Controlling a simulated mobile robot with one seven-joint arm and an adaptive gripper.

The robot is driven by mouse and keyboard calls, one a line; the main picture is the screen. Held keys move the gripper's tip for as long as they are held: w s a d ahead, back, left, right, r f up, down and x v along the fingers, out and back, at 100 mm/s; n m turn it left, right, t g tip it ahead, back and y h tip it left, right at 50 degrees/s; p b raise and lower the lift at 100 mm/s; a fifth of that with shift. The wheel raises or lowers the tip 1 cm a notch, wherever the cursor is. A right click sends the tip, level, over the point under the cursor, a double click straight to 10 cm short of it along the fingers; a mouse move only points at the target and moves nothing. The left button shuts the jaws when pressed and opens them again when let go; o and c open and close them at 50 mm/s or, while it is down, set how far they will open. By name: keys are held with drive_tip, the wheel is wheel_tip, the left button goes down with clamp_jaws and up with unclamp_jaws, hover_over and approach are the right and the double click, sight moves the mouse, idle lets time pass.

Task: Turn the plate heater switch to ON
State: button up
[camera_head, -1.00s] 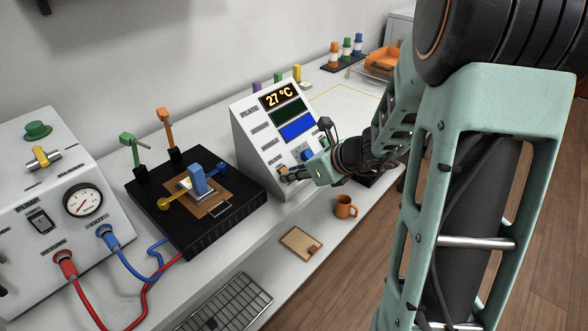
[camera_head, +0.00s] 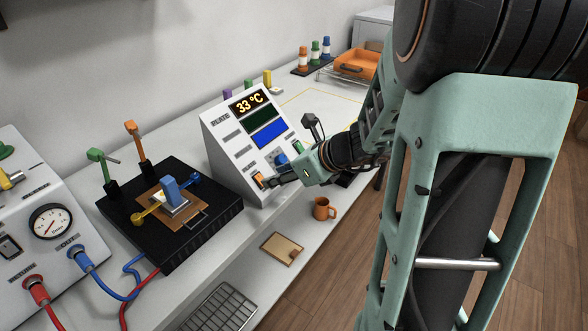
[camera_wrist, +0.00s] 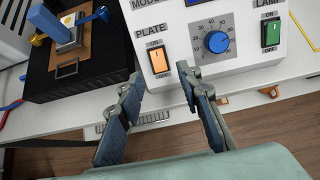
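The plate heater switch (camera_wrist: 158,60) is an orange rocker under a PLATE label with ON above it, on the front of a white sloped control box (camera_wrist: 250,50). It looks lit. It also shows as a small orange patch in the head view (camera_head: 258,181). The box display (camera_head: 247,103) reads 33 °C. My gripper (camera_wrist: 160,77) is open and empty, its fingers apart just in front of the panel. The left fingertip is just below and left of the switch; the right one is below the blue dial (camera_wrist: 216,41). Whether a finger touches the panel I cannot tell.
A green LAMP switch (camera_wrist: 271,34) is right of the dial. A black stage (camera_head: 175,240) with coloured levers stands left of the box. An orange mug (camera_head: 323,209) and a tan notebook (camera_head: 282,249) lie on the lower shelf. A gauge unit (camera_head: 50,255) is at far left.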

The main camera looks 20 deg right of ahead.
drive_tip(key=v, duration=0.7)
drive_tip(key=shift+s+r, duration=0.25)
drive_tip(key=shift+d, duration=0.1)
